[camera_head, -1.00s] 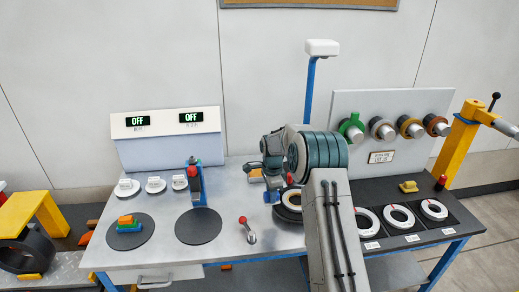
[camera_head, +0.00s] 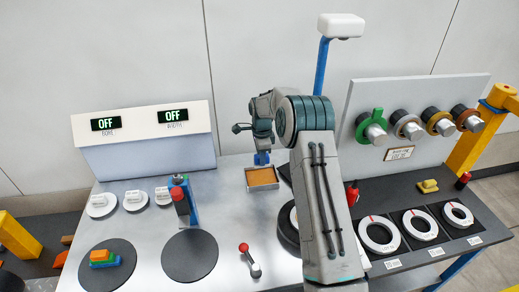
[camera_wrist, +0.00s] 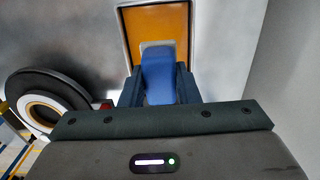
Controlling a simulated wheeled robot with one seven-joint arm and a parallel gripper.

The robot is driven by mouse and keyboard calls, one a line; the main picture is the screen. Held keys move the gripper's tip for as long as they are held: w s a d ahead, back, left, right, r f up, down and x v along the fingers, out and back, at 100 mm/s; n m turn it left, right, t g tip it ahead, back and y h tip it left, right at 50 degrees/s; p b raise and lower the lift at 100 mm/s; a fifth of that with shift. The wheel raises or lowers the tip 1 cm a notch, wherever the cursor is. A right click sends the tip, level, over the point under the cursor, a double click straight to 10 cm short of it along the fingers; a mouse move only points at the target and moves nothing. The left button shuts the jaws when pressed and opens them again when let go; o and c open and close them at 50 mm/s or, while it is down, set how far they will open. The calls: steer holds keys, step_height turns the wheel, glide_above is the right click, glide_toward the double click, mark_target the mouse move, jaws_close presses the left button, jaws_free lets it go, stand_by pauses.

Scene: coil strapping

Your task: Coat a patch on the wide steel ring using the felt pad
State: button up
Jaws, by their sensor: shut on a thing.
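My gripper (camera_wrist: 158,88) is shut on a blue block-like handle (camera_wrist: 158,72), which I take for the felt pad's holder. A pale part shows at its far end in the wrist view, against the orange filling of a shallow metal tray (camera_wrist: 121,40). In the head view the blue piece (camera_head: 262,158) is at the back edge of that tray (camera_head: 262,188); whether it touches the filling is unclear. Several pale rings, including one (camera_head: 380,234), lie on the dark right-hand bench. Another ring on a dark round base (camera_wrist: 45,110) shows in the wrist view. I cannot tell which is the wide steel ring.
Coloured rings hang on pegs of an upright board (camera_head: 400,115). A red-knobbed lever (camera_head: 248,258), a blue post (camera_head: 183,200) and two dark discs, one bare (camera_head: 190,256), are on the table. My arm hides part of the table's right side.

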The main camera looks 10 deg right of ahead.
steer(key=shift+s+a+f+b, duration=0.1)
steer(key=shift+f+b, duration=0.1)
steer(key=shift+f, duration=0.2)
steer(key=shift+s+f+b, duration=0.1)
steer(key=shift+f+b, duration=0.05)
steer(key=shift+f, duration=0.2)
steer(key=shift+f+b, duration=0.9)
steer(key=shift+f, duration=1.3)
steer(key=shift+f+b, duration=0.6)
steer(key=shift+b, duration=0.05)
stand_by(0.4)
steer(key=shift+r+p, duration=1.5)
steer(key=shift+r, duration=2.1)
